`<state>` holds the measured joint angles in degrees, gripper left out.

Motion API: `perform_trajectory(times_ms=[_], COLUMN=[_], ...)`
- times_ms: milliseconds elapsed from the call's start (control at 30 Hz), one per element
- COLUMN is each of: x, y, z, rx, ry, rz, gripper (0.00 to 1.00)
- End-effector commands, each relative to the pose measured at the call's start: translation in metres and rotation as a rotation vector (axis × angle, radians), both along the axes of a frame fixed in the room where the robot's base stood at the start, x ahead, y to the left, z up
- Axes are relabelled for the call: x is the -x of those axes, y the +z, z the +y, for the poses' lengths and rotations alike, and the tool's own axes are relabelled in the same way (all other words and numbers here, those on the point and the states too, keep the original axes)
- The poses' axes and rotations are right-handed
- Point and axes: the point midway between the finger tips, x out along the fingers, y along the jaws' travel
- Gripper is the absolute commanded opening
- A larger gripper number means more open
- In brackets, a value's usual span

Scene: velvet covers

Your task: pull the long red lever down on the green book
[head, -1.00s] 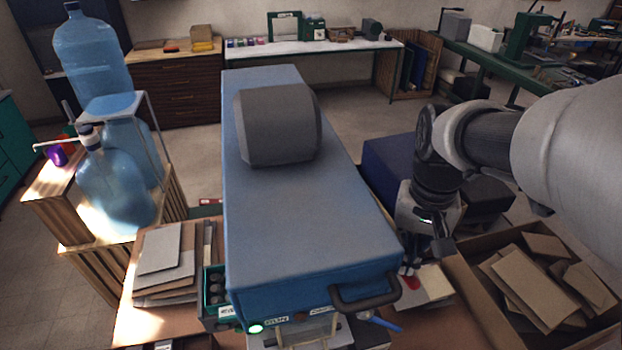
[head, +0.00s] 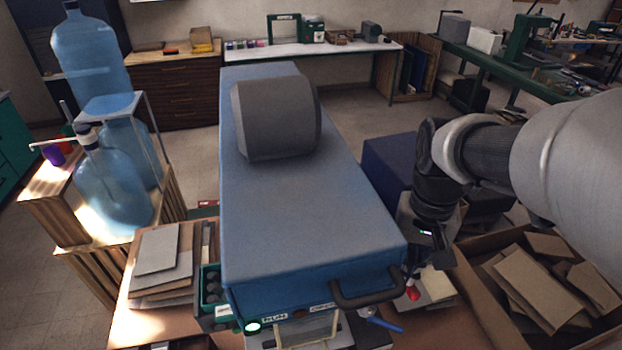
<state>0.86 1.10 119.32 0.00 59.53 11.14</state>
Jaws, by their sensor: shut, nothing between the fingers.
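A small red piece (head: 413,293) shows just right of the big blue block's front corner. It may be the end of the red lever, but a long lever cannot be made out. No green book can be made out for certain. My gripper (head: 412,275) points down at the right side of the blue block, its fingertips just above the red piece. It looks shut and empty. Whether the fingertips touch the red piece cannot be told.
The long blue block (head: 300,215) with a grey block (head: 275,118) on it fills the middle. A dark handle (head: 366,292) sticks out at its front. An open box of cardboard pieces (head: 545,285) stands right. Blue water bottles (head: 112,190) stand left.

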Motion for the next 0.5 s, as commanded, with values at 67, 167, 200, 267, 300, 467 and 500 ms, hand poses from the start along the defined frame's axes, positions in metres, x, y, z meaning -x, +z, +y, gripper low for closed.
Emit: perform_trajectory(times_ms=[67, 167, 200, 267, 300, 467, 500], x=[0.0, 0.001, 0.001, 0.001, 0.001, 0.001, 0.001], y=[-0.006, -0.013, -0.016, -0.021, -0.023, -0.028, -0.028], z=[0.0, 0.0, 0.0, 0.0, 0.0, 0.0, 0.0], rx=[0.0, 0.0, 0.0, 0.0, 0.0, 0.0, 0.0], ry=[0.0, 0.0, 0.0, 0.0, 0.0, 0.0, 0.0], rz=[0.001, 0.001, 0.002, 0.002, 0.002, 0.002, 0.001], gripper=[0.0, 0.0, 0.0, 0.0, 0.0, 0.0, 0.0])
